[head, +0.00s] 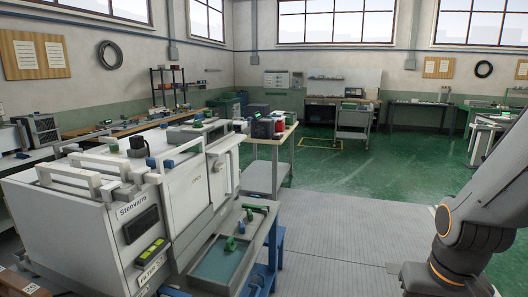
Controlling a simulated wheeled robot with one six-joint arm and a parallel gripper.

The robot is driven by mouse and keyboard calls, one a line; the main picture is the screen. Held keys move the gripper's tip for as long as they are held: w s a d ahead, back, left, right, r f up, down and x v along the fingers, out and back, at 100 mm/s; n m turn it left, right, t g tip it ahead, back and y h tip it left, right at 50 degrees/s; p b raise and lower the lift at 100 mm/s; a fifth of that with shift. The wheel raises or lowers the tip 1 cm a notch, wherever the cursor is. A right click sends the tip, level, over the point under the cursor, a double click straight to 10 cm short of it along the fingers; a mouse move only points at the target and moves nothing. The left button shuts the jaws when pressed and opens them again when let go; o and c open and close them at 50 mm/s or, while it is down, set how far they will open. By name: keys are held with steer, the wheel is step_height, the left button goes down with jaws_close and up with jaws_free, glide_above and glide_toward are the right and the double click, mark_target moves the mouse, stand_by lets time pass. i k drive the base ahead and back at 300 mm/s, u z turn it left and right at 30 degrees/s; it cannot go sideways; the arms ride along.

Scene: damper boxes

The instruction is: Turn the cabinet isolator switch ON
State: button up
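A large white cabinet (85,235) stands at the left front, with "Stenverm..." lettering, a black recessed handle (141,225) and a yellow-and-black display or label (150,252) on its face. A black knob-like part (137,146) stands on top. My arm rises at the right edge, apart from the cabinet. My gripper is out of view.
A bench with a blue-green tray (222,262) and green-handled parts adjoins the cabinet's right side. A table (262,178) with red and dark devices stands behind. A wheeled cart (353,122) is at the back. The grey floor matting (335,240) and green floor between are clear.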

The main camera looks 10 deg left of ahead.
mark_target(200, 116)
steer(key=i, duration=3.5)
steer(key=u, duration=2.75)
